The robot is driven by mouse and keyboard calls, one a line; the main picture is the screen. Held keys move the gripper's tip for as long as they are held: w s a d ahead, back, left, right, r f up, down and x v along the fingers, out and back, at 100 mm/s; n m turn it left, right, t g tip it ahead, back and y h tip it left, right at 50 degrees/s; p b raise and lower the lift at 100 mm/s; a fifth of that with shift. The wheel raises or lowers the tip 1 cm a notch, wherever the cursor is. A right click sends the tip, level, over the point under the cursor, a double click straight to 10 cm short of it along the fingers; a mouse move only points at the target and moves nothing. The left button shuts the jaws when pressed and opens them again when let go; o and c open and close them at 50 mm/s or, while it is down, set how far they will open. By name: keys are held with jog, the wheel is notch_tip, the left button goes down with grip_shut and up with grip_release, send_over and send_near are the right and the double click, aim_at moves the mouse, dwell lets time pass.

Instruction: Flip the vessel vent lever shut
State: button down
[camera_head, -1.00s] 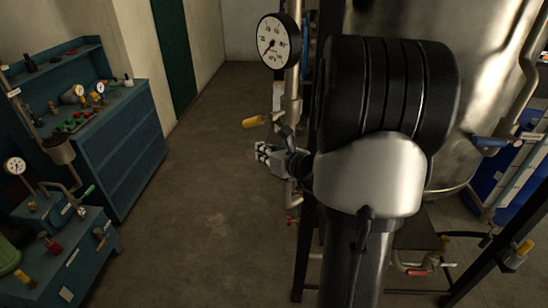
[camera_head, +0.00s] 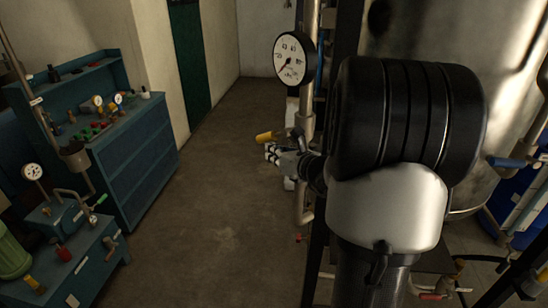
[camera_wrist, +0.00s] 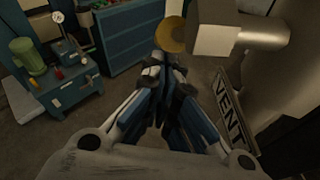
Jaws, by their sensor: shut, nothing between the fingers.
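The vent lever has a yellow handle (camera_head: 267,137) that sticks out to the left from the pipework below the gauge. In the wrist view its yellow end (camera_wrist: 171,36) shows at the top, beside a pale metal block (camera_wrist: 214,34). A plate reading VENT (camera_wrist: 229,112) is at the right of that view. My gripper (camera_head: 271,154) is shut and empty, just below the handle in the head view. In the wrist view its fingertips (camera_wrist: 166,70) are just below the yellow end. I cannot tell whether they touch it.
A round pressure gauge (camera_head: 294,59) stands above the lever on the pipe. A large metal vessel (camera_head: 440,40) is behind my arm at right. Blue cabinets (camera_head: 140,165) and a bench with a green motor (camera_head: 12,255) stand at left. The floor between (camera_head: 215,210) is clear.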

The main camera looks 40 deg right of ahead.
aim_at(266, 138)
jog(key=shift+w+t+b, duration=0.35)
jog(key=shift+t+b, duration=0.15)
jog(key=shift+b, duration=0.9)
jog(key=shift+w+d+r+t+b, duration=0.1)
jog(key=shift+w+r+t+b, duration=1.35)
jog(key=shift+b, duration=2.05)
jog(key=shift+s, duration=0.1)
